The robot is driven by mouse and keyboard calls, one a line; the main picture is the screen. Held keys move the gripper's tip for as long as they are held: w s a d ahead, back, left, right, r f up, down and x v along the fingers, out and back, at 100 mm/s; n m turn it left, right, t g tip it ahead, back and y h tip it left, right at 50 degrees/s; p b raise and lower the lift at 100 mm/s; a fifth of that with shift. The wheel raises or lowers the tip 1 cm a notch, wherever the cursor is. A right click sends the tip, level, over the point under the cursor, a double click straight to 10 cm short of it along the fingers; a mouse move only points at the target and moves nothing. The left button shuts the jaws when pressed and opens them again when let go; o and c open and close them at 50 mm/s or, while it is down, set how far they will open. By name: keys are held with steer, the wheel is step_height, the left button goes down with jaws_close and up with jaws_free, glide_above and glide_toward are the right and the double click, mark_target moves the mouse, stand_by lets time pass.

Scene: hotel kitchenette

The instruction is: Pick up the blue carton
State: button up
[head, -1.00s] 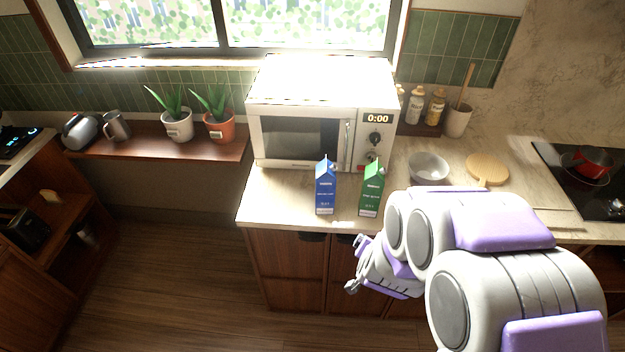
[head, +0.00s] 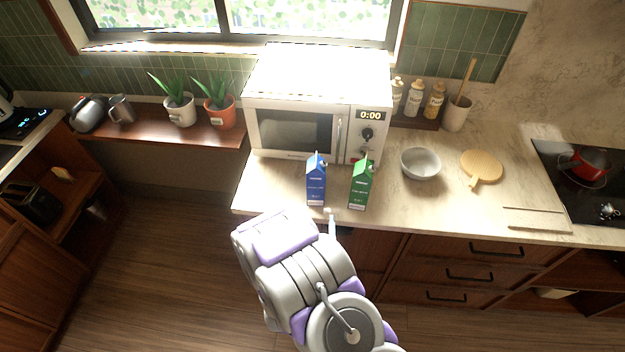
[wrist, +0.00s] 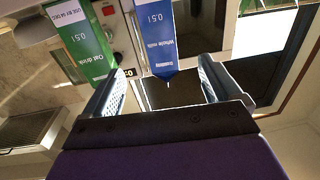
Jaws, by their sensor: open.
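The blue carton (head: 316,180) stands upright on the counter in front of the microwave. In the wrist view, which is upside down, the blue carton (wrist: 160,35) is labelled as whole milk. There it lies ahead of and roughly between the two fingers of my gripper (wrist: 163,70), which are spread apart with no visible hold on it. In the head view my gripper is mostly hidden by my arm; a thin grey tip (head: 332,222) shows by the counter edge, below the blue carton. The green oat drink carton (head: 361,183) stands just right of the blue one.
The microwave (head: 295,130) is close behind the cartons. A grey bowl (head: 420,163) and a round wooden board (head: 481,167) lie to the right. A hob with a red pan (head: 585,165) is farther right. The counter left of the blue carton is clear.

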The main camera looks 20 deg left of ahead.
mark_target(316, 190)
steer(key=b+x, duration=0.3)
steer(key=b, duration=0.1)
steer(key=b+x, duration=0.4)
steer(key=shift+w+f, duration=0.2)
steer(key=shift+f, duration=0.05)
steer(key=shift+r+b+x, duration=0.15)
steer(key=shift+b+x, duration=0.45)
steer(key=shift+x, duration=1.05)
steer(key=shift+r+b+x, duration=0.15)
steer(key=shift+b+x, duration=0.45)
steer(key=shift+x, duration=1.1)
steer(key=shift+r+b+x, duration=0.15)
steer(key=shift+b+x, duration=0.45)
steer(key=shift+x, duration=1.05)
steer(key=shift+s, duration=0.1)
steer(key=c, duration=1.4)
steer(key=shift+o, duration=0.2)
